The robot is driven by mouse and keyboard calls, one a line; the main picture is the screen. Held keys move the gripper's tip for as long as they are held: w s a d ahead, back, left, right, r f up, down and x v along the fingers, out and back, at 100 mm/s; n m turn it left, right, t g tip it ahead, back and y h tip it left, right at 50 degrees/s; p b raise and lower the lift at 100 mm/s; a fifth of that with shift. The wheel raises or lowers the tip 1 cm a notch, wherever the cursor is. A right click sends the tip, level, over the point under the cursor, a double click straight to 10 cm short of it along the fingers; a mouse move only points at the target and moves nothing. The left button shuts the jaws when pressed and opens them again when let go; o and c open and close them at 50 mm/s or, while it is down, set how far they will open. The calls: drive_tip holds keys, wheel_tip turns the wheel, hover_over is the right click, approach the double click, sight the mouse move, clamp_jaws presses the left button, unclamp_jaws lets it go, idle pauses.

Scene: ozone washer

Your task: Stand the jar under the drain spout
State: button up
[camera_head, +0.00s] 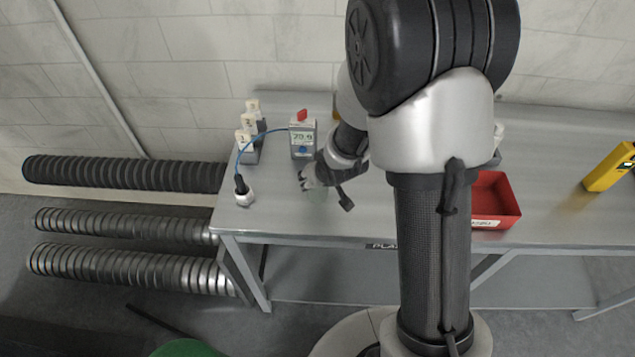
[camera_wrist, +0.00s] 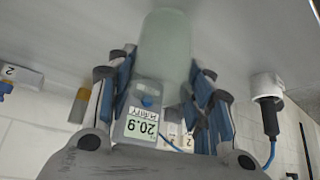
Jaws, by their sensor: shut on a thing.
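A pale green, see-through jar (camera_wrist: 165,48) sits between the fingers of my gripper (camera_wrist: 163,75) in the wrist view. The gripper is shut on it. In the head view my gripper (camera_head: 322,178) is low over the left part of the table, with the jar (camera_head: 318,194) faint in front of it. I cannot tell if the jar's base touches the table. I cannot make out a drain spout; my arm hides the middle of the table.
A grey meter (camera_head: 303,138) with a display stands behind the jar. A blue cable runs from it to a white round socket (camera_head: 244,199). Numbered white blocks (camera_head: 252,122) stand left. A red tray (camera_head: 494,200) and yellow device (camera_head: 609,167) are right on the grey table (camera_head: 555,228).

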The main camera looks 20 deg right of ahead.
drive_tip(key=shift+f, duration=0.25)
drive_tip(key=shift+f, duration=0.2)
drive_tip(key=o, duration=1.1)
drive_tip(key=shift+r, duration=0.1)
drive_tip(key=shift+o, duration=0.2)
drive_tip(key=shift+r, duration=0.15)
